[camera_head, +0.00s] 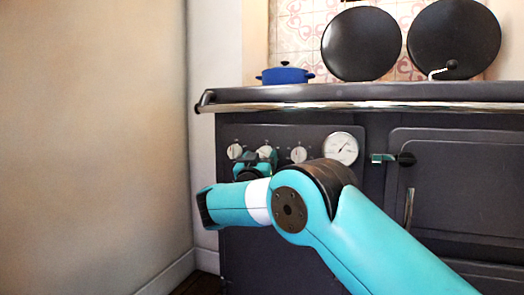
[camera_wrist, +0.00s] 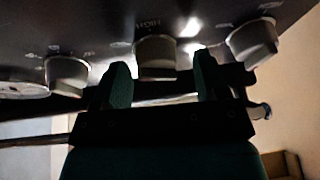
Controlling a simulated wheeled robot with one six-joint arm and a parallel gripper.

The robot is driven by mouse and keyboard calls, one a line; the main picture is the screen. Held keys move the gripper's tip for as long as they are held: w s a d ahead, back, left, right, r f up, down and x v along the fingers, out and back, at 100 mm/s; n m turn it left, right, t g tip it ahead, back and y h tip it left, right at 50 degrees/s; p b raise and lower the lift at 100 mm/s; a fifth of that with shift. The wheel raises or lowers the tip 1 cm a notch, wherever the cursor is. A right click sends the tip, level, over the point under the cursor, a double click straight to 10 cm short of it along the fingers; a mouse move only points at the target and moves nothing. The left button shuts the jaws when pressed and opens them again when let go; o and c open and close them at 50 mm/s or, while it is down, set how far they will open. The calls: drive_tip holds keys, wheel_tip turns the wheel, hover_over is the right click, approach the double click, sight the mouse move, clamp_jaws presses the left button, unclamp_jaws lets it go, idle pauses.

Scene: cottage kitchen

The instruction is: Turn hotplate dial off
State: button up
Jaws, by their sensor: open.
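Three pale round dials sit in a row on the dark range front. In the head view they are the left dial (camera_head: 235,151), the middle dial (camera_head: 265,152) and the right dial (camera_head: 299,154). My gripper (camera_head: 262,164) is at the middle dial, partly covering it. In the wrist view, which looks upside down, my gripper (camera_wrist: 160,80) is open, with one dark finger on each side of the middle dial (camera_wrist: 155,57). I cannot tell whether the fingers touch it or reach around it.
A round gauge (camera_head: 341,149) is right of the dials. A chrome rail (camera_head: 400,105) runs above them along the range's front edge. An oven door handle (camera_head: 384,158) is further right. A plain wall (camera_head: 100,150) stands at the left. A blue pot (camera_head: 285,75) sits on top.

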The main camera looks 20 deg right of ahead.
drive_tip(key=shift+w+d, duration=0.1)
drive_tip(key=shift+d, duration=0.2)
drive_tip(key=c, duration=0.9)
